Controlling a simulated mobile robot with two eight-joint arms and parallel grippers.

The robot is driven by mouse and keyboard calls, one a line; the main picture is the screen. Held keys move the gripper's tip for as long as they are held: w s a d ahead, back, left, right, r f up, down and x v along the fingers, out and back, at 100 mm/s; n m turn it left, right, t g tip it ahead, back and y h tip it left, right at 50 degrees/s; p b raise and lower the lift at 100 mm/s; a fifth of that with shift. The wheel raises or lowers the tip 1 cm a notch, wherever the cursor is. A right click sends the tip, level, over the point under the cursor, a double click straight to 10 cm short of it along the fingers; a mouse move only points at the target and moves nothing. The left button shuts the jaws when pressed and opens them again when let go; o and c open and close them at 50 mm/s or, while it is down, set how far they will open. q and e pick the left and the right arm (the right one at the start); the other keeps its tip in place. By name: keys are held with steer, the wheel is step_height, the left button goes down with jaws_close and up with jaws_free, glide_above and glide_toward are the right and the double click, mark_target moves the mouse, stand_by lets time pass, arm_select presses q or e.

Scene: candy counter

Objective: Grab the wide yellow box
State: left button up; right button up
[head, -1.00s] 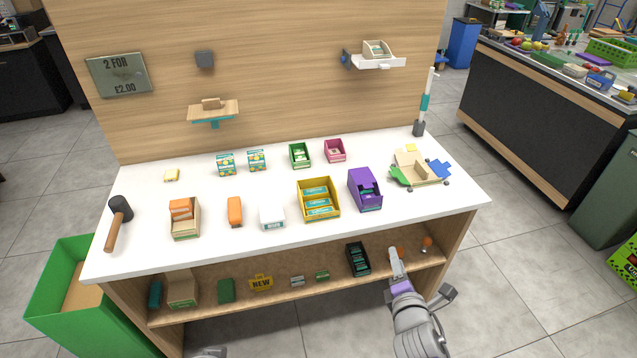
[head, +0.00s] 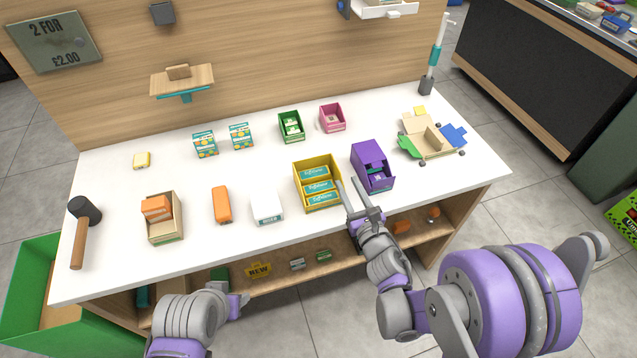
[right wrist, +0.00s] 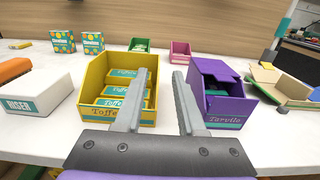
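The wide yellow box (head: 330,203) stands on the white counter, right of its middle, with several teal-labelled toffee packs inside. It also shows in the right wrist view (right wrist: 99,75), left of centre. My right gripper (head: 354,186) is open and empty at the box's right front, in the gap before the purple box (head: 372,168). In the right wrist view its left finger overlaps the yellow box's right side; I cannot tell whether they touch. My left gripper (head: 238,304) is low in front of the counter; whether it is open is unclear.
A white riser block (head: 267,207) and an orange block (head: 221,204) stand left of the yellow box. Green (head: 291,127) and pink (head: 332,118) boxes stand behind. A wooden cart (head: 432,142) is at the right, a mallet (head: 83,229) at the left.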

mark_target(338, 169)
steer(key=x, duration=0.5)
steer(key=f+x, duration=0.1)
steer(key=x, duration=0.1)
steer(key=shift+w+p, duration=0.15)
steer(key=shift+p, duration=0.25)
jaws_close()
stand_by(0.9)
